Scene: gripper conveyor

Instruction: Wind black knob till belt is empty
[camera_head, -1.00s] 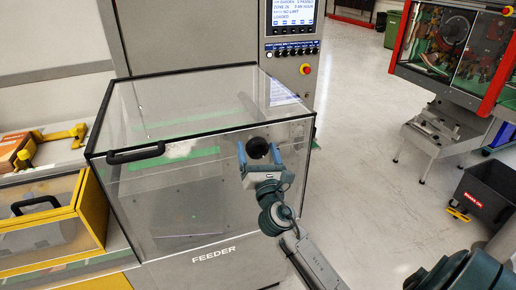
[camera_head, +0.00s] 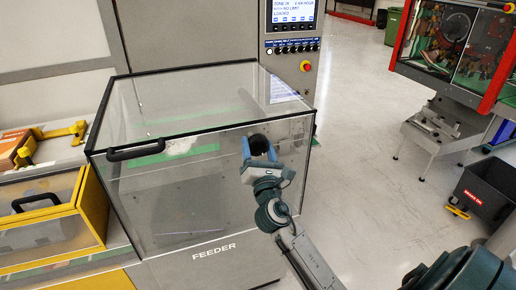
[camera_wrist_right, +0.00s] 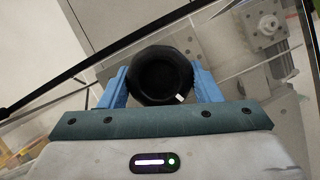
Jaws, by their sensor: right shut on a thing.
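The black knob (camera_head: 258,145) sits on the front of the clear feeder box (camera_head: 150,205). My right gripper (camera_head: 260,150) is shut on the knob, one blue finger on each side. In the right wrist view the knob (camera_wrist_right: 160,76) lies between the blue fingers (camera_wrist_right: 160,85), with a small white mark at its lower right. The gripper is tilted in the head view. Through the clear walls, a green strip (camera_head: 185,155) shows inside the box; I cannot make out any parts on it. My left gripper is not in view.
A control panel with a screen (camera_head: 293,10) and a red button (camera_head: 305,66) stands behind the feeder. A yellow-framed box (camera_head: 50,215) is at left. A dark bin (camera_head: 485,190) and a red-framed machine (camera_head: 455,45) are at right. The floor between is clear.

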